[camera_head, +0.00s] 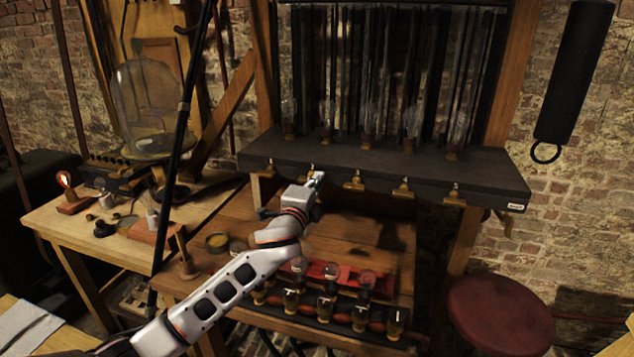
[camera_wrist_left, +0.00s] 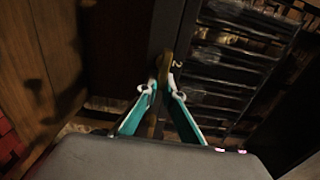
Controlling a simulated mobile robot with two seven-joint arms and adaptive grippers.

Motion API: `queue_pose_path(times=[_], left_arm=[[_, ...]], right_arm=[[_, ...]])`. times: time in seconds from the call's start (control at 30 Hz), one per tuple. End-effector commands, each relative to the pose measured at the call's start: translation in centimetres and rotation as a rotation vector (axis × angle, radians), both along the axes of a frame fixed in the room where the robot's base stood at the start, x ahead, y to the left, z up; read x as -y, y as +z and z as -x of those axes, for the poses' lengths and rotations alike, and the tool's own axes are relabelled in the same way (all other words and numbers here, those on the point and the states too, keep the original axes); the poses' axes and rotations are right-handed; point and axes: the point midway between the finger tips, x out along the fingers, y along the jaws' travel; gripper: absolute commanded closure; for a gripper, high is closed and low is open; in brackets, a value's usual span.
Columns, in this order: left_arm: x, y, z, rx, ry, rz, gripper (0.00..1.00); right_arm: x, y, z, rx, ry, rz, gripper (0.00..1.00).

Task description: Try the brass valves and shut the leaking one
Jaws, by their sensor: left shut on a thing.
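Several brass valves hang in a row under the front edge of a black shelf (camera_head: 480,180). They include a far-left valve (camera_head: 268,172), a middle valve (camera_head: 355,182), a fourth valve (camera_head: 402,189) and a far-right valve (camera_head: 455,195). My left gripper (camera_head: 317,180) is at the second valve from the left and mostly covers it. In the left wrist view, the teal-padded fingers (camera_wrist_left: 165,88) close on a brass valve piece (camera_wrist_left: 165,66). Glass tubes (camera_head: 410,120) stand on the shelf above. I cannot make out a leak. My right gripper is not in view.
Several small jars (camera_head: 325,305) stand in a rack below, by a red tray (camera_head: 345,277). A wooden side table (camera_head: 60,225) holds a glass globe (camera_head: 150,105) at left. A red stool (camera_head: 500,315) stands at right. A black cylinder (camera_head: 575,70) hangs at upper right.

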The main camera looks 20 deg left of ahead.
Motion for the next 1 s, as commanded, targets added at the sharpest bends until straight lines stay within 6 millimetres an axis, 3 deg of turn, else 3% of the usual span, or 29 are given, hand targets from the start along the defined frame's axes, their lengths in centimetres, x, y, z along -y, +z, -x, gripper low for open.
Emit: queue_pose_path(times=[0.33,0.4,0.77,1.0], left_arm=[[0.0,-0.1,0.0,-0.001,0.000,-0.003,1.00],[0.0,-0.1,0.0,-0.001,0.000,-0.002,0.76],[0.0,-0.1,0.1,-0.001,0.000,-0.001,0.76],[0.0,-0.2,2.5,-0.002,-0.001,0.001,0.76]], right_arm=[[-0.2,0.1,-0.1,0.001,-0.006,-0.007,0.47],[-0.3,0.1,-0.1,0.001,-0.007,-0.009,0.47],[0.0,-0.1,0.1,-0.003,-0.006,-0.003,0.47],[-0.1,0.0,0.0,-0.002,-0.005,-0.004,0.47]])
